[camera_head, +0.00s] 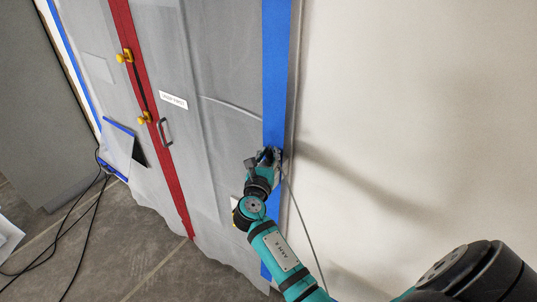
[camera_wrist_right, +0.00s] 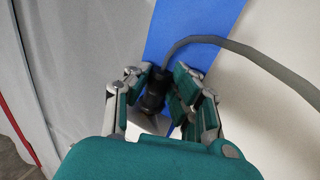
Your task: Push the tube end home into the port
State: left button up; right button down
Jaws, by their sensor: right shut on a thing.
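My right gripper (camera_head: 271,153) is at the blue tape strip (camera_head: 277,60) along the right edge of the grey plastic sheeting. In the right wrist view, the right gripper (camera_wrist_right: 168,90) is shut on the dark end of a grey tube (camera_wrist_right: 225,43). The tube end (camera_wrist_right: 155,91) is black and sits between the finger pads. The tube bends up from it and runs off to the right. In the head view, the tube (camera_head: 298,210) hangs below the gripper. The port is not clearly visible; the gripper and tube end may hide it. My left gripper is not in view.
The grey sheeting (camera_head: 220,60) has a red zip strip (camera_head: 160,130), yellow clips (camera_head: 145,117), a dark handle (camera_head: 165,131) and a white label (camera_head: 173,100). A bare pale wall (camera_head: 420,90) is on the right. Black cables (camera_head: 75,235) lie on the floor at left.

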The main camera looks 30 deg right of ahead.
jog(key=shift+f+b, duration=0.35)
jog(key=shift+f, duration=0.25)
jog(key=c, duration=1.1)
grip_release()
jog(key=shift+r, duration=0.1)
jog(key=v, duration=1.2)
